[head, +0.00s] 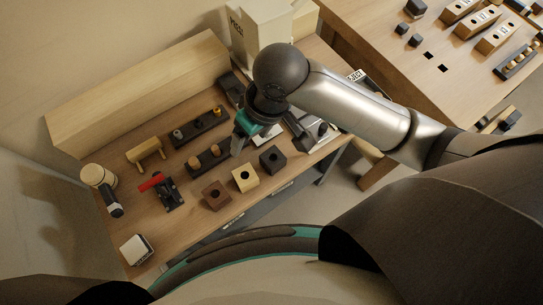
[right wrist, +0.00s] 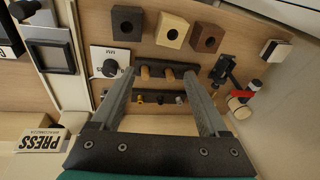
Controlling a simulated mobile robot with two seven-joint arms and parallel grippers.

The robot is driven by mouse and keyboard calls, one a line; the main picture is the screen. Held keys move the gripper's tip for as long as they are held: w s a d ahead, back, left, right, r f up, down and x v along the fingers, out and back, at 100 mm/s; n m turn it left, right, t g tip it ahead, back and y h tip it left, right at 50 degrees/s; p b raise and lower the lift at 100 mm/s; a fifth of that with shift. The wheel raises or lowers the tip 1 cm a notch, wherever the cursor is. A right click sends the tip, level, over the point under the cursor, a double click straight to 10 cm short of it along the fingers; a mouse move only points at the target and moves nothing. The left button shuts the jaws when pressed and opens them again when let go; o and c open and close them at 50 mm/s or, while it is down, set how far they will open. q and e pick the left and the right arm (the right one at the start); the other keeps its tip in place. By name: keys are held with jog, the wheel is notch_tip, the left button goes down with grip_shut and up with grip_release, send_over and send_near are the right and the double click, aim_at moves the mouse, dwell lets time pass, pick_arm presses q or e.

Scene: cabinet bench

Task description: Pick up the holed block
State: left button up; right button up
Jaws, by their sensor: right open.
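Three holed blocks stand in a row near the bench's front edge: a dark brown one (head: 215,195), a pale wood one (head: 245,177) and a black one (head: 272,159). The right wrist view also shows the black block (right wrist: 127,23), the pale block (right wrist: 171,29) and the brown block (right wrist: 206,38), all beyond the fingertips. My right gripper (right wrist: 159,80) is open and empty above the bench, behind the row of blocks in the head view. Its fingers do not touch any block. My left gripper is not in view.
Behind the blocks are two dark peg racks (head: 208,158) (head: 198,127), a wooden handle (head: 146,153) and a red-levered clamp (head: 165,186). A white switch (head: 137,250) lies at the front left. A PRESS sign (right wrist: 43,139) shows in the right wrist view.

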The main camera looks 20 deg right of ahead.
aim_at(273, 159)
jog(key=d+r+g+h, duration=0.1)
jog(key=d+r+h, duration=0.15)
jog(key=d, duration=0.25)
jog(key=f+b, duration=0.1)
jog(key=f, duration=0.4)
jog(key=f+b, duration=0.2)
jog(key=f, duration=0.3)
jog(key=f+b, duration=0.1)
jog(key=f, duration=0.5)
jog(key=shift+a+b, duration=0.25)
jog(key=shift+b, duration=0.05)
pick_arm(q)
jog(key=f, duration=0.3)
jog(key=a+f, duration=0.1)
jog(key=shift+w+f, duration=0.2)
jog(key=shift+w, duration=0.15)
pick_arm(e)
jog(key=shift+r, duration=0.1)
jog(key=c, duration=1.1)
jog(key=shift+r, duration=0.1)
